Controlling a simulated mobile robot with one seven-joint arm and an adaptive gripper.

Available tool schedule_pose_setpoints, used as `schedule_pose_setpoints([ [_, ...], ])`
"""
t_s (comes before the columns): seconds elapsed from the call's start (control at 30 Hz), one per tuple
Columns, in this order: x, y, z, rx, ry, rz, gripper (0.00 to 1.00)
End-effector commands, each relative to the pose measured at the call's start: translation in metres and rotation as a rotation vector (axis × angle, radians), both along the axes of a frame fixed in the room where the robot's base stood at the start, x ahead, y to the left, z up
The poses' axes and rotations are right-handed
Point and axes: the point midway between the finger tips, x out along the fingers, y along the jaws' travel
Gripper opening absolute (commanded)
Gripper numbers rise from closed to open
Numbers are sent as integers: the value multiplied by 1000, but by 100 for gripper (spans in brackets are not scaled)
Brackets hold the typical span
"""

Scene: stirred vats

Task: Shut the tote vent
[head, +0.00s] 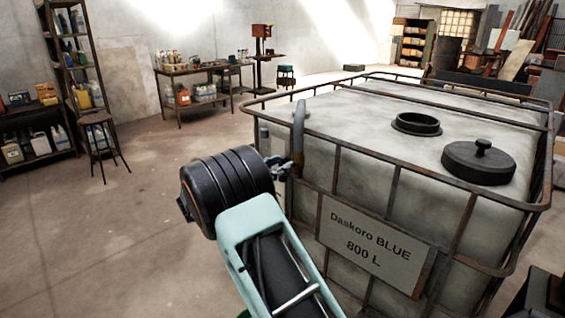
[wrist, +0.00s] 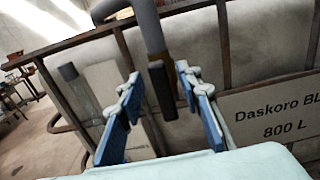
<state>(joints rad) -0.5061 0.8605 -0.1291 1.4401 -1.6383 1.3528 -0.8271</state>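The tote (head: 400,115) is a large off-white tank in a rusty cage, with a sign reading "Daskoro BLUE 800 L". A grey curved pipe (head: 298,125) stands at its near left edge; it also shows in the wrist view (wrist: 150,28). A dark bar-like handle (wrist: 162,92) hangs below the pipe; I take this for the vent's handle. My gripper (head: 284,168) is beside the cage at the pipe. In the wrist view my gripper (wrist: 160,80) is open, its blue fingers on either side of the handle with gaps visible. Whether the handle lies fully between the fingertips is unclear.
The cage's top rail (head: 420,175) and uprights run close to my gripper. On the tote's top are an open black collar (head: 416,123) and a black knobbed lid (head: 479,163). A stool (head: 97,130) and workbench (head: 190,75) stand left. The floor between is clear.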

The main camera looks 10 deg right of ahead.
Motion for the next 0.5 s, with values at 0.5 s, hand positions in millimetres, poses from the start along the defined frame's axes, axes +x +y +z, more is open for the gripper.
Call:
schedule_pose_setpoints([
  [0.5,13,-17,0,1,1,0,33],
])
